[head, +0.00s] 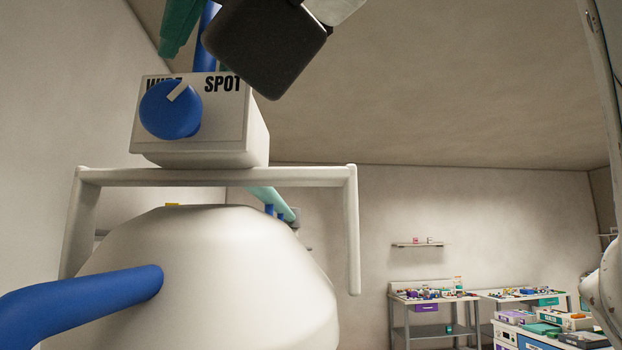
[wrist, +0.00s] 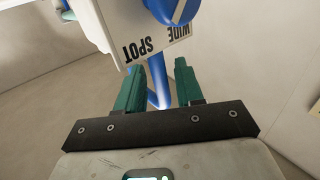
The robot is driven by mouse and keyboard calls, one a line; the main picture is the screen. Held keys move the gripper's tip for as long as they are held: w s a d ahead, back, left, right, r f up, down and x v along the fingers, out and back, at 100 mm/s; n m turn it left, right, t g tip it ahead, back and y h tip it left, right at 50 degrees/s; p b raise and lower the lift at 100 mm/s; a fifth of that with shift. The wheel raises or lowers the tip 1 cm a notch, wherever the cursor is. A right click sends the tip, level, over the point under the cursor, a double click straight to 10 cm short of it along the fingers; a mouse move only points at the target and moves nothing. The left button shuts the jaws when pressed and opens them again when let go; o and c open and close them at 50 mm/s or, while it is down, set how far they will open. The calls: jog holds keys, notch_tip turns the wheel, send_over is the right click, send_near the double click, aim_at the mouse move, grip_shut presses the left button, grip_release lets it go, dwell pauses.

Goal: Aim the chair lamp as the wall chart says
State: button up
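The lamp's white box (head: 190,140) carries a blue knob (head: 168,112) with a white pointer, between the labels WIDE and SPOT. The pointer leans up and right, over the end of the word WIDE. The box (wrist: 150,40) and part of the knob (wrist: 172,8) show upside down in the wrist view. A white rail (head: 215,177) and the rounded white lamp head (head: 200,270) with a blue handle (head: 90,297) lie below. My gripper (wrist: 158,68) is open and empty near the box, with its green fingers apart. No readable wall chart shows.
A blue pole (wrist: 160,85) shows between my fingers in the wrist view, behind the box. Far right in the head view are worktables (head: 432,298) with small items and a wall shelf (head: 418,244). A pale wall stands close on the left.

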jog(key=b+v, duration=0.3)
jog(key=v, duration=0.7)
jog(key=shift+s+d, duration=0.25)
jog(key=shift+s, duration=0.05)
jog(key=shift+f, duration=0.1)
